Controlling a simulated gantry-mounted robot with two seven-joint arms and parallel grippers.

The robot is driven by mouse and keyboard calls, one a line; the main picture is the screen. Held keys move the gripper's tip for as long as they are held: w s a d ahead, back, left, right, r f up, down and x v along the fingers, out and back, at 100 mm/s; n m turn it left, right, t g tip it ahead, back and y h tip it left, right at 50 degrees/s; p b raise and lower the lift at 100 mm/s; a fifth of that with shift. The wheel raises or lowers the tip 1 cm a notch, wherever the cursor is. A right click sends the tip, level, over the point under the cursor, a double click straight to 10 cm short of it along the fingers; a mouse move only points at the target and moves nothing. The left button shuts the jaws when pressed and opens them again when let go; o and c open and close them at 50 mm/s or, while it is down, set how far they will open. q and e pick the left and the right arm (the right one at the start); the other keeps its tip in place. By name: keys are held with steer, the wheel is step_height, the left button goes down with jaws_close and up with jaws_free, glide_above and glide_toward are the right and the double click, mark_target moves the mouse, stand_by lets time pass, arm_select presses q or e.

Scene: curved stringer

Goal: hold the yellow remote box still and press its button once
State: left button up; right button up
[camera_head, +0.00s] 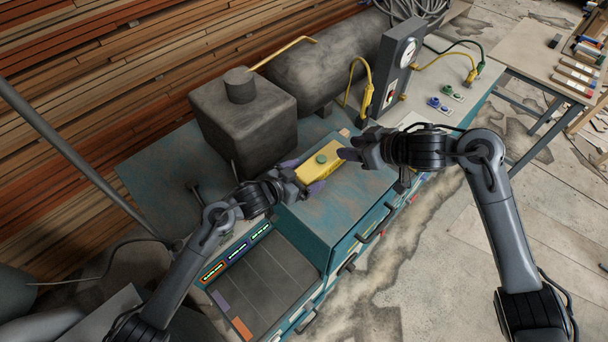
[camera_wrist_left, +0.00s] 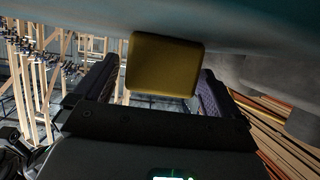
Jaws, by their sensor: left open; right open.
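The yellow remote box (camera_head: 318,169) lies on the blue-topped cabinet, with a round green button (camera_head: 321,159) on its upper face. My left gripper (camera_head: 304,178) is at the near left end of the box, open, with its fingers on either side. In the left wrist view the box (camera_wrist_left: 163,65) shows end-on between the two open fingers of my left gripper (camera_wrist_left: 153,85); I cannot tell whether either finger touches it. My right gripper (camera_head: 345,154) is open, just right of the box and close to the button. Whether it touches is unclear.
A dark grey tank block (camera_head: 243,118) stands behind the box on the blue cabinet top (camera_head: 345,205). A gauge panel (camera_head: 397,70) with yellow hoses stands behind my right gripper. The cabinet top in front of the box is clear. A side table (camera_head: 540,55) is at the far right.

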arm_select(q)
steer(key=c, duration=1.3)
steer(key=shift+c, duration=0.2)
arm_select(e)
jaws_close()
stand_by(0.6)
